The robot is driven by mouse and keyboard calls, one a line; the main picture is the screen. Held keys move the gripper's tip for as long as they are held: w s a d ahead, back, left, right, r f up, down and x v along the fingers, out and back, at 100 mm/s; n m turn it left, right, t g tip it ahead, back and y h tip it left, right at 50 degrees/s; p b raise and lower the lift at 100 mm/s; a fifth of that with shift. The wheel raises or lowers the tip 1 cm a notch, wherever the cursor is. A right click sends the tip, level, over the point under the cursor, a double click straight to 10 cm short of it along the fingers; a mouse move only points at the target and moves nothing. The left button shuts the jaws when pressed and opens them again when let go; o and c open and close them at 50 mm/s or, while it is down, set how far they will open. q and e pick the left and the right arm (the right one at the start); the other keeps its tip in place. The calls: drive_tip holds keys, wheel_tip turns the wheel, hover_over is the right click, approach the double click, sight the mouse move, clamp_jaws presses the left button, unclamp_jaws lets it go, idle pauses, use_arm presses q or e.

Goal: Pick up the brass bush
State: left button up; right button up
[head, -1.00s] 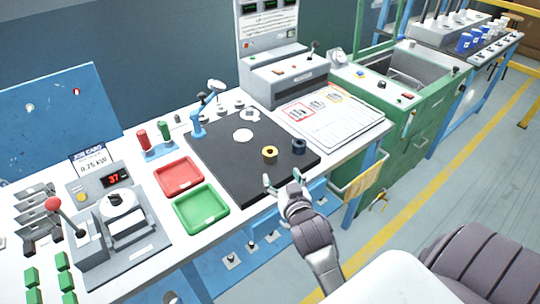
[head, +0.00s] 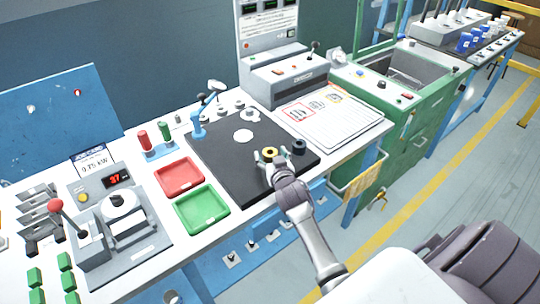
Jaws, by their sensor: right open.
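The brass bush (head: 269,152) is a short yellow ring on the black mat (head: 228,170), toward its front right. My right gripper (head: 270,158) is open, with its fingertips at the near side of the bush, one finger to each side in the picture. The fingers and palm hide the lower part of the bush. I cannot tell whether the fingers touch it. My left gripper is not in view.
A dark bush (head: 299,147) stands close to the right of my right gripper. A red tray (head: 180,192) and a green tray (head: 187,229) lie left of the mat. A blue clamp-like stand (head: 198,130) rises at the mat's back left.

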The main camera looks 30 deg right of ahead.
clamp_jaws()
drive_tip(key=shift+r, duration=0.1)
idle(0.3)
